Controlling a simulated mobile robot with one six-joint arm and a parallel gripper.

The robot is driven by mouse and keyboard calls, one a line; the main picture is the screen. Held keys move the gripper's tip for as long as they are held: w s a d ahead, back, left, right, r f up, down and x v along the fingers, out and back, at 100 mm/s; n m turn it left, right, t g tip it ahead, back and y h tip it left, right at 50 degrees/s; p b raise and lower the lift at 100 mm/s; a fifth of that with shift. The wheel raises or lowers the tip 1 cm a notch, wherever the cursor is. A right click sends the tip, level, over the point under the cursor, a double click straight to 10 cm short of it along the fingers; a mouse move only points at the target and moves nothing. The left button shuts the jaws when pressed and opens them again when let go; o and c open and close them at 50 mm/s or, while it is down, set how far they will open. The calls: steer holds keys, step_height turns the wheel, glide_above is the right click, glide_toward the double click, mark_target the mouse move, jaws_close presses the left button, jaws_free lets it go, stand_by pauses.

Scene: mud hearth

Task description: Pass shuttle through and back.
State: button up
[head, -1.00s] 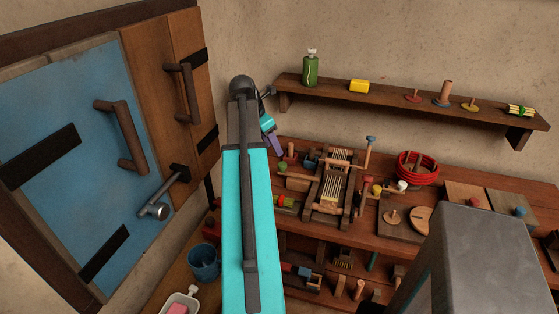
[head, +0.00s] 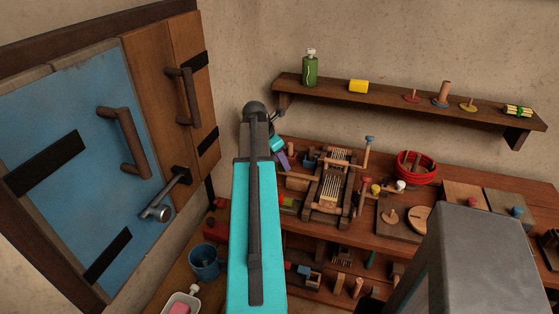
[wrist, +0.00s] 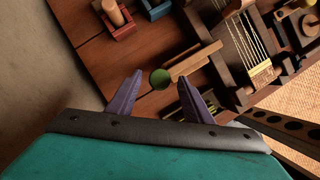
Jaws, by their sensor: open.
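A small loom with pale strings (head: 333,186) stands on the bench, and its strings also show in the wrist view (wrist: 248,42). A wooden stick with a green ball end (wrist: 161,78), apparently the shuttle, reaches toward the loom's side. In the head view the green end is hidden behind my gripper (head: 285,158). In the wrist view my gripper (wrist: 160,82) is open, its purple fingers on either side of the green ball. Whether they touch it or are still above it I cannot tell.
The bench (head: 445,245) also holds a red coil (head: 416,168) and a board with round wooden pieces (head: 392,216). A wall shelf (head: 400,98) is above. A blue door (head: 80,140) is at left. A blue mug (head: 204,262) stands low beside my arm.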

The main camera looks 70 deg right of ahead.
jaws_close()
stand_by(0.3)
